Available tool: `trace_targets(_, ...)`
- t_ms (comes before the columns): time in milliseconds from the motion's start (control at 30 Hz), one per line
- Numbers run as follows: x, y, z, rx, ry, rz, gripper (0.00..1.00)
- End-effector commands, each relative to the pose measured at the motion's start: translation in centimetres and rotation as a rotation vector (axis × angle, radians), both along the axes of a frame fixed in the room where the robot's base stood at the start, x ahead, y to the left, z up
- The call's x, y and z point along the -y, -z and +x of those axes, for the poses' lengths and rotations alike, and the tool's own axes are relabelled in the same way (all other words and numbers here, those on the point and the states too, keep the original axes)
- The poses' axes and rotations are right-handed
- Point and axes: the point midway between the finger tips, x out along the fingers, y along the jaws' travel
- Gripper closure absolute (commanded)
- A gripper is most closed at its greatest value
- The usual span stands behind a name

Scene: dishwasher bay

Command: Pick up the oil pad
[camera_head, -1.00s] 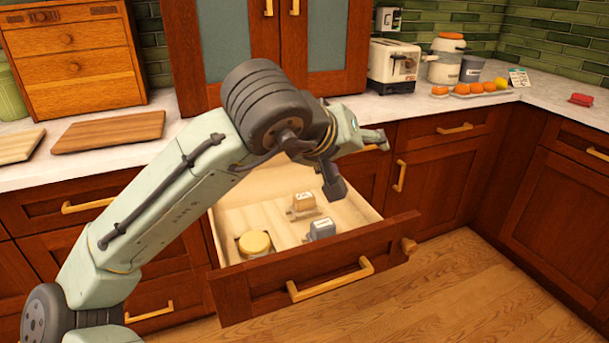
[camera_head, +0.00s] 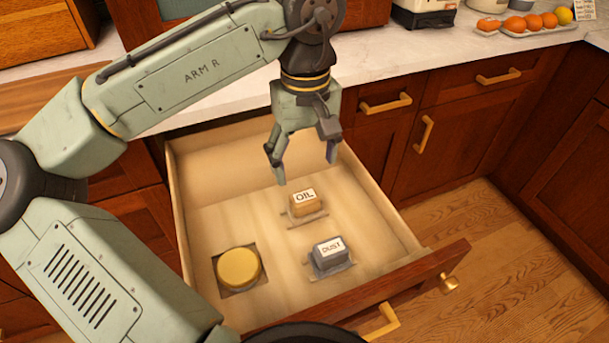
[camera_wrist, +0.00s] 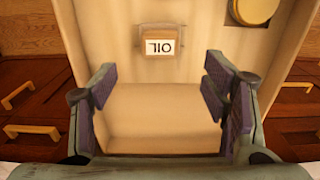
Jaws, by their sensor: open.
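The oil pad (camera_head: 304,204) is a small tan block with a white label reading OIL. It sits in a shallow recess in the open drawer (camera_head: 197,223). In the wrist view the oil pad (camera_wrist: 159,45) shows upside down, beyond the fingertips and between their lines. My gripper (camera_head: 307,173) points down over the back part of the drawer, above and behind the oil pad. Its fingers are spread apart and empty, and in the wrist view my gripper (camera_wrist: 158,82) has only bare drawer floor between its fingers.
A grey block labelled DUST (camera_head: 330,254) sits in front of the oil pad. A round tin with a yellow lid (camera_head: 239,267) stands in the drawer's left part. Drawer walls surround these things. The counter (camera_head: 449,45) runs behind, with a tray of oranges (camera_head: 520,31).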

Motion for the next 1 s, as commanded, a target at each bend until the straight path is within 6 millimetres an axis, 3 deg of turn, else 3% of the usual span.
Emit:
trace_targets(333,0.0,4.4,0.0,-0.001,0.001,0.0,0.32)
trace_targets(567,0.0,6.2,0.0,0.0,0.001,0.0,0.32)
trace_targets(800,-0.1,9.7,-0.1,-0.001,0.002,0.0,0.32)
trace_targets(1000,-0.1,10.8,-0.1,0.002,0.002,-0.001,0.32)
